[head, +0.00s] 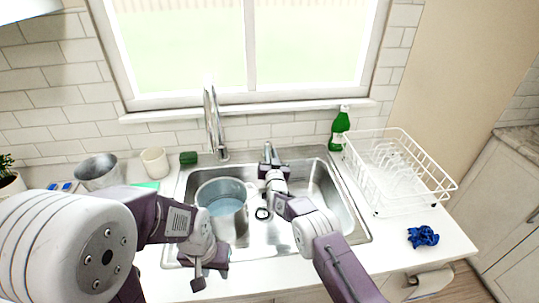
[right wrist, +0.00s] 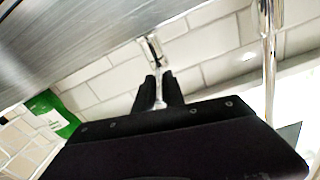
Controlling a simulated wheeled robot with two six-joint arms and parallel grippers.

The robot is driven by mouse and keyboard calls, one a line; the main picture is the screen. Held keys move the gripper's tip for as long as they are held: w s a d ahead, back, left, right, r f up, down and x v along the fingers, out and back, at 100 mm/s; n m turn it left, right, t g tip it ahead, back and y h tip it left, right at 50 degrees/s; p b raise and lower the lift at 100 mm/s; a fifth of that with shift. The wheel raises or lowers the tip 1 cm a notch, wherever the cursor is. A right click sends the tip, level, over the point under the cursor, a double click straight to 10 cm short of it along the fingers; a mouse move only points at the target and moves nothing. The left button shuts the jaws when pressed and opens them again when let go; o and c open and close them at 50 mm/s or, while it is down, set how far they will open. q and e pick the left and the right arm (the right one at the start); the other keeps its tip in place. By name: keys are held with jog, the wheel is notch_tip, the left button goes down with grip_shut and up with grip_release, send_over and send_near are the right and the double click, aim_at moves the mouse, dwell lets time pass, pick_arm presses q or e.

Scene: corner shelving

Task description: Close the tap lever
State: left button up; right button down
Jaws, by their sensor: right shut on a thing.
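The tap is a tall chrome spout (head: 213,120) behind the sink, and part of it shows at the right of the right wrist view (right wrist: 269,60). The tap lever (head: 267,151) is a small separate chrome handle to the right of the spout. My right gripper (head: 270,171) is at the lever. In the right wrist view its two dark fingers (right wrist: 160,90) are shut around the thin lever (right wrist: 157,100), whose base is above them. My left gripper (head: 208,274) hangs in front of the sink, below the pot; its fingers are too unclear to judge.
A metal pot (head: 238,206) with water stands in the steel sink (head: 325,190). A green bottle (head: 339,130) and white dish rack (head: 405,206) are at the right, with a blue cloth (head: 423,237).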

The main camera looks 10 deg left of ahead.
pick_arm(q)
jog(key=shift+d, duration=0.2)
pick_arm(e)
jog(key=shift+d+r, duration=0.1)
pick_arm(q)
jog(key=shift+a, duration=0.1)
pick_arm(e)
jog(key=c, duration=1.4)
grip_release()
jog(key=shift+c, duration=0.2)
pick_arm(q)
jog(key=shift+s+a, duration=0.1)
pick_arm(e)
jog(key=shift+s+a, duration=0.1)
jog(key=shift+a, duration=0.1)
